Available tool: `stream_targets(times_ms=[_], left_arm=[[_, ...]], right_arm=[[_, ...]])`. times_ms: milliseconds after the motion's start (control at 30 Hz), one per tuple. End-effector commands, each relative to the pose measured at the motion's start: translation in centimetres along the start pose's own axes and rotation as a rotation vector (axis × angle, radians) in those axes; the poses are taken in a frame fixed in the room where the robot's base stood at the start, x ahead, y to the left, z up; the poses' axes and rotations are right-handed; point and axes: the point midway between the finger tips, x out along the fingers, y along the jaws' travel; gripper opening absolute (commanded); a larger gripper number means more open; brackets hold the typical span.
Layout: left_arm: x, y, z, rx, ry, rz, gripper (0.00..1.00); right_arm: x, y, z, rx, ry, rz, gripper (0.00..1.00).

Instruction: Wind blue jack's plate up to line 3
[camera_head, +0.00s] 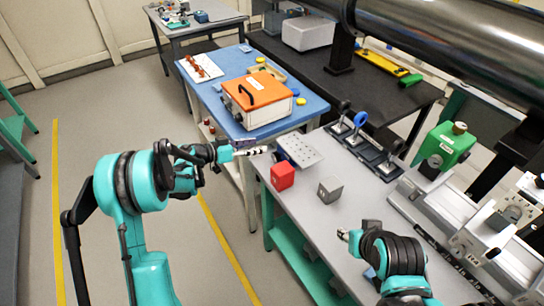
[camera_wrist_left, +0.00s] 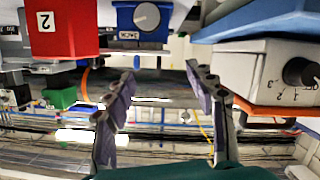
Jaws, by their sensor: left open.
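The blue jack (camera_head: 283,156) stands at the near left corner of the grey bench, with a pale perforated plate (camera_head: 300,148) on top. In the left wrist view, which looks upside down, the jack (camera_wrist_left: 141,20) shows a round grey knob (camera_wrist_left: 147,16) on its front. Line marks for the plate's height cannot be made out. My left gripper (camera_head: 258,151) is level in front of the jack, just left of it; its fingers (camera_wrist_left: 161,74) are apart with nothing between them. My right gripper (camera_head: 345,236) hangs over the bench's near edge; its finger state is unclear.
A red block (camera_head: 282,177) and a grey block (camera_head: 330,189) sit near the jack. An orange-lidded box (camera_head: 257,97) with a dial (camera_wrist_left: 300,72) stands on the blue table. A black rack (camera_head: 362,150) of handled tools lies behind. Floor is free left of the bench.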

Motion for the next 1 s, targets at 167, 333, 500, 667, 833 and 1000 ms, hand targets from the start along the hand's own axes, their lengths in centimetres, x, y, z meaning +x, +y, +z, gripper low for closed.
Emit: stream_targets(times_ms=[167, 333, 500, 667, 833, 1000], left_arm=[[0.6, -0.2, 4.6, -0.067, -0.112, 0.052, 0.55], [2.8, 0.0, 5.4, -0.072, -0.122, 0.059, 0.55], [5.6, 0.1, 5.7, -0.072, -0.120, 0.057, 0.55], [7.4, 0.2, 5.8, -0.071, -0.119, 0.056, 0.55], [8.0, 0.3, 5.7, -0.072, -0.119, 0.055, 0.55], [8.0, 0.3, 5.7, -0.072, -0.118, 0.055, 0.55]], right_arm=[[0.0, 0.0, 0.0, 0.000, 0.000, 0.000, 0.40], [0.7, 0.0, 0.5, 0.000, 0.000, 0.000, 0.40], [1.4, 0.0, 1.0, 0.000, 0.000, 0.000, 0.40], [1.8, 0.0, 1.3, 0.000, 0.000, 0.000, 0.40], [1.9, 0.0, 1.4, 0.000, 0.000, 0.000, 0.40], [1.9, 0.0, 1.3, 0.000, 0.000, 0.000, 0.40]])
